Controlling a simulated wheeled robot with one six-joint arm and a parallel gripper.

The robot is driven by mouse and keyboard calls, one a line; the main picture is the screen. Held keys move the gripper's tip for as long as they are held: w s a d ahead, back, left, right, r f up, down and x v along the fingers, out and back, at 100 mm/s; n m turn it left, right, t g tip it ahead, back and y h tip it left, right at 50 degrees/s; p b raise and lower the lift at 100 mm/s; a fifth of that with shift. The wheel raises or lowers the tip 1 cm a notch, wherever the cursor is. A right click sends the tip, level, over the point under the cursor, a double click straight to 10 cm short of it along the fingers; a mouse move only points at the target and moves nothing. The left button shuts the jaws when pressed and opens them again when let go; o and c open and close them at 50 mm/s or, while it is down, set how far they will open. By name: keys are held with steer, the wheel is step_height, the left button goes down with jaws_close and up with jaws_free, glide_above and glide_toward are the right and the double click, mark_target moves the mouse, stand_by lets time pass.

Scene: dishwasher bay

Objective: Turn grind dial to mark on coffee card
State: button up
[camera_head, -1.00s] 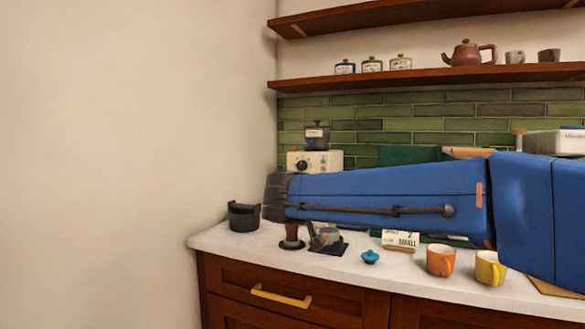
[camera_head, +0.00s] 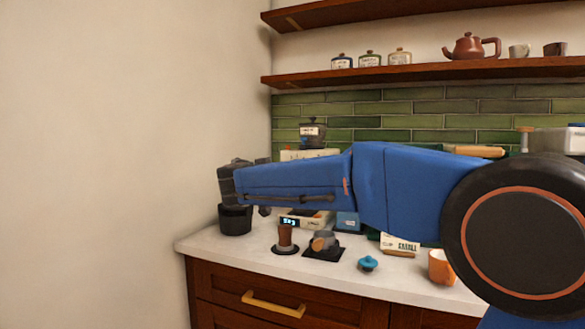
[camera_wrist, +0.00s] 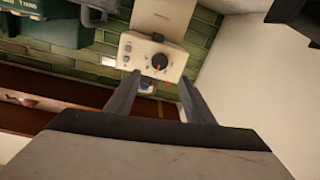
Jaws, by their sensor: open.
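The cream grinder (camera_head: 308,155) stands against the tiled wall, with a dark hopper on top; my arm hides most of its front in the head view. In the wrist view the grinder's face (camera_wrist: 141,50) carries a round black dial (camera_wrist: 159,61) with an orange pointer. My gripper (camera_wrist: 160,78) is open, its two fingers apart and pointing toward the grinder face. The dial appears between the fingertips, and nothing is held. A white card (camera_head: 400,244) reading "SMALL" stands on the counter; its other marks are too small to read.
A black bin (camera_head: 235,220) stands at the counter's left end. A brown-handled tamper (camera_head: 285,238), a portafilter on a dark mat (camera_head: 323,253), a blue lid (camera_head: 368,264) and an orange mug (camera_head: 440,267) stand along the front. Shelves hang above; a plain wall is at left.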

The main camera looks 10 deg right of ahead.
steer(key=x, duration=1)
steer(key=shift+d, duration=0.1)
steer(key=c, duration=1)
